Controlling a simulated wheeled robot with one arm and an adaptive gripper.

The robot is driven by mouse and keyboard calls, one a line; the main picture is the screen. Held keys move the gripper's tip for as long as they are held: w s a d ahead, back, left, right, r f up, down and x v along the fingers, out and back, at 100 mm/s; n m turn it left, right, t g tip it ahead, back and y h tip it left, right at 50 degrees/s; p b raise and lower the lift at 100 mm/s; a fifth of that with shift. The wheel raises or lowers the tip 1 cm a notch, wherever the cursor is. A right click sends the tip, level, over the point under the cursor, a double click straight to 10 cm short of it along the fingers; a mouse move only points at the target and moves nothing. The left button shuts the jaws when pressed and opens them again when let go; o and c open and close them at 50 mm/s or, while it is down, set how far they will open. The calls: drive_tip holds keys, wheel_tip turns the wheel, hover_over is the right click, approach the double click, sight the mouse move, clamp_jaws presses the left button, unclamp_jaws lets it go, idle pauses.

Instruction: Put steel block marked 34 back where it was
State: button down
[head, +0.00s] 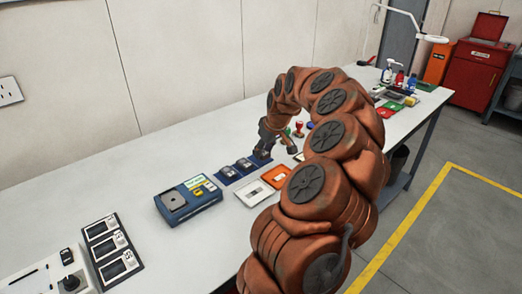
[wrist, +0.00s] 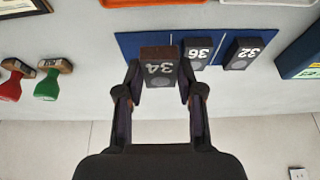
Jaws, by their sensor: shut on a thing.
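My gripper (wrist: 158,80) is shut on the steel block marked 34 (wrist: 158,69), with one finger on each side of it. The block is dark grey with a pale number, which reads upside down in the wrist view. It overlaps the left section of a blue mat (wrist: 128,42); I cannot tell if it touches the mat. The blocks marked 36 (wrist: 197,51) and 32 (wrist: 241,53) stand on the mat to its right. In the head view my gripper (head: 264,151) is over the far end of the blue mat (head: 222,181); the held block is not clear there.
A blue device (head: 188,201) stands left of the mat. White (head: 253,193) and orange (head: 276,176) trays lie in front of it. The bench (head: 110,190) is clear towards the wall.

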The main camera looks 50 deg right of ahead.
drive_tip(key=shift+w+d+p, duration=0.15)
drive_tip(key=shift+w+d, duration=0.3)
drive_tip(key=shift+w, duration=0.2)
drive_tip(key=shift+w+d+p, duration=0.15)
drive_tip(key=shift+w+d, duration=0.3)
drive_tip(key=shift+w, duration=0.15)
drive_tip(key=shift+w+d+f, duration=0.15)
drive_tip(key=shift+w, duration=0.1)
drive_tip(key=shift+w+d, duration=0.15)
drive_tip(key=shift+f+p, duration=0.65)
drive_tip(key=shift+f, duration=1.1)
drive_tip(key=shift+f, duration=0.25)
drive_tip(key=c, duration=0.7)
unclamp_jaws()
drive_tip(key=shift+r, duration=0.15)
